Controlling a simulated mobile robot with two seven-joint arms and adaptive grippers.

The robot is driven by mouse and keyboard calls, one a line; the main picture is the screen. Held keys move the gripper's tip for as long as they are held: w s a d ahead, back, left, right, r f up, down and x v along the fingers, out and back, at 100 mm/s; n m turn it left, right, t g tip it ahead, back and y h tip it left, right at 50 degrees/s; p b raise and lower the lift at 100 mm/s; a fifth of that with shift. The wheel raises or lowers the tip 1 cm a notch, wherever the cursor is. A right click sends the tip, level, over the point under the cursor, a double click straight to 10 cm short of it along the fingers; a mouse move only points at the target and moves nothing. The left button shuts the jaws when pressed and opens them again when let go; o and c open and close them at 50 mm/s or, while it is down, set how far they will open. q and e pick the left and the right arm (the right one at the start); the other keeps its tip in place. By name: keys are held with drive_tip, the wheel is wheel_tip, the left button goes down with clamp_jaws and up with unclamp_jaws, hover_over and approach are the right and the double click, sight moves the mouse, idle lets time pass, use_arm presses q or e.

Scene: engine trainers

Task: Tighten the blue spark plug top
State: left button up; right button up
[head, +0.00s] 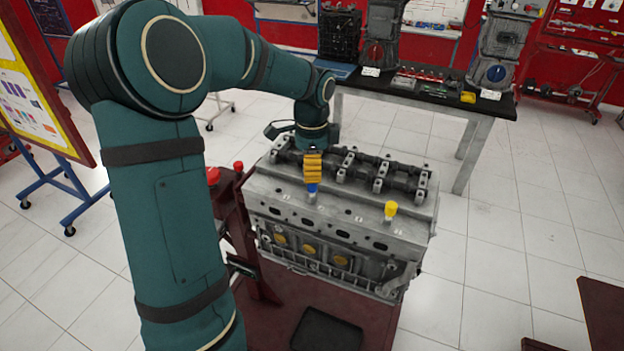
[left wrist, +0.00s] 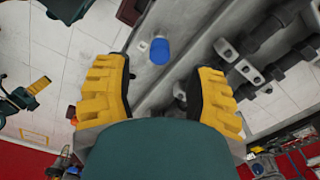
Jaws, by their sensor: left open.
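The blue spark plug top (head: 312,188) stands on the engine block (head: 345,226), near its front edge by the left end. In the left wrist view the blue top (left wrist: 161,50) shows as a smooth blue cap just beyond the fingertips, in line with the gap between them. My left gripper (head: 313,170) has yellow ribbed fingers and hangs over the blue top in the head view. In the left wrist view the gripper (left wrist: 161,72) is open with nothing between its fingers. What looks like my right gripper (left wrist: 25,100) is small at the left edge there.
A yellow plug top (head: 390,209) stands farther right on the block. A rocker shaft assembly (head: 350,165) runs along the block behind the plugs. A red stand (head: 235,222) is at the block's left. A workbench (head: 425,95) with engine parts stands behind.

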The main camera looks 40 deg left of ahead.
use_arm(q)
wheel_tip(320, 180, up, 7)
drive_tip(key=shift+f, duration=0.2)
drive_tip(key=shift+s+f, duration=0.1)
idle(0.5)
